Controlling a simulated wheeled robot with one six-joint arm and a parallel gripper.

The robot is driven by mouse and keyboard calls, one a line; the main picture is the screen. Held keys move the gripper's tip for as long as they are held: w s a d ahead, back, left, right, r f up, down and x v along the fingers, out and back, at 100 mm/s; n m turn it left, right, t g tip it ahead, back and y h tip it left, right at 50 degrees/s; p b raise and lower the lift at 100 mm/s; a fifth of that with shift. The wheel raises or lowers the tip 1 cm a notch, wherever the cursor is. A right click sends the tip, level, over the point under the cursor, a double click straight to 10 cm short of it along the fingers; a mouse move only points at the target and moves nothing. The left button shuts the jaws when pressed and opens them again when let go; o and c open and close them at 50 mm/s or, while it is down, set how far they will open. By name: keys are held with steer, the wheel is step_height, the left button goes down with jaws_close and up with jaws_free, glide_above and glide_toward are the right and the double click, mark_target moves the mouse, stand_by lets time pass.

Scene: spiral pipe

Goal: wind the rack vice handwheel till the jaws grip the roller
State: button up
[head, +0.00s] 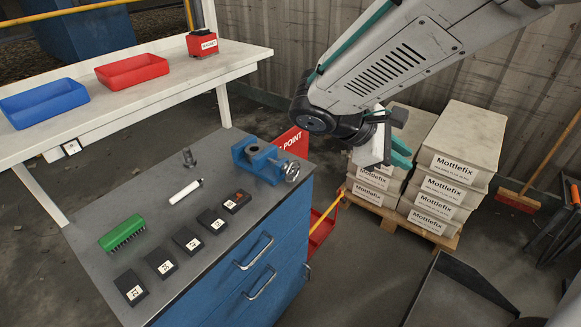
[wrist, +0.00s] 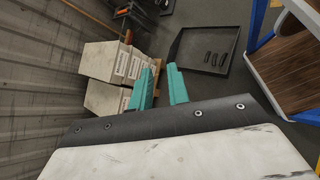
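The blue vice (head: 244,154) stands at the far right corner of the workbench top. Its metal handwheel (head: 292,171) faces right, at the bench edge. A short grey round piece (head: 252,150) sits at the vice's jaws; it may be the roller, but I cannot tell whether the jaws touch it. My gripper (head: 404,153) is in the air to the right of the vice, well apart from the handwheel, near the stacked packages. In the wrist view its two teal fingers (wrist: 162,72) are apart with nothing between them. The vice does not show in the wrist view.
Packages (head: 462,148) stand on a pallet right of my gripper. A red panel (head: 293,142) is behind the vice.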

steer(key=w+a+f+n+t+h, duration=0.1)
steer(key=w+a+f+n+t, duration=0.25)
steer(key=a, duration=0.25)
steer(key=w+a+f+n+t+h, duration=0.1)
steer(key=w+a+f+n+t, duration=0.25)
steer(key=a, duration=0.25)
steer(key=n+t+y, duration=0.2)
steer(key=n+t, duration=0.4)
steer(key=n, duration=0.2)
glide_toward(288, 168)
steer(key=x, duration=0.3)
steer(key=shift+d, duration=0.1)
steer(key=shift+w+f, duration=0.1)
steer(key=x, duration=0.7)
steer(key=shift+w, duration=0.1)
jaws_close()
